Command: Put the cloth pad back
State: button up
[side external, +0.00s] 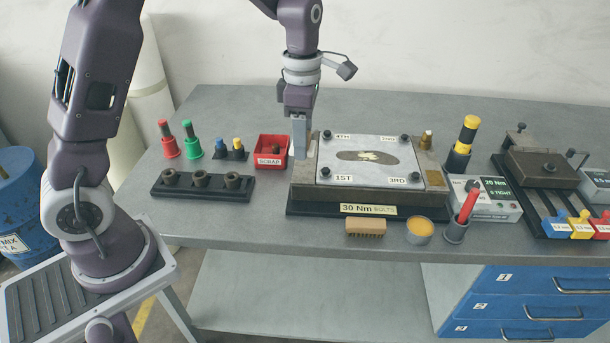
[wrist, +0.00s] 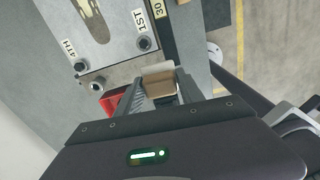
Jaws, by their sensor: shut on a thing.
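My gripper (wrist: 161,97) is shut on a small tan block-like piece with a pale upper edge, which I take to be the cloth pad (wrist: 159,87). In the side view my gripper (side external: 300,152) points down at the left edge of the bolted fixture, between it and the red scrap bin. The fingers hide the pad there, and I cannot tell how far above the table it is. The fixture's metal plate (side external: 335,173) has dark bolts at its corners, labels 1ST to 4TH, and a dark oval with a pale patch. The plate also shows in the wrist view (wrist: 118,48).
The red scrap bin (side external: 272,151) stands close left of my gripper, with a black socket rack (side external: 203,186) in front. A wooden brush (side external: 365,227), an open yellow-filled tin (side external: 420,232) and a red marker in a cup (side external: 457,229) line the front edge.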

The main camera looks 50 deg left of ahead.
aim_at(309, 230)
jog(key=s+d+f+m, duration=0.45)
jog(key=d+m, duration=0.25)
jog(key=m, duration=0.9)
jog(key=shift+m, duration=0.6)
notch_tip(309, 230, down, 10)
jog(key=shift+d+f, duration=0.15)
jog(key=shift+f, duration=0.1)
jog(key=o, duration=1.3)
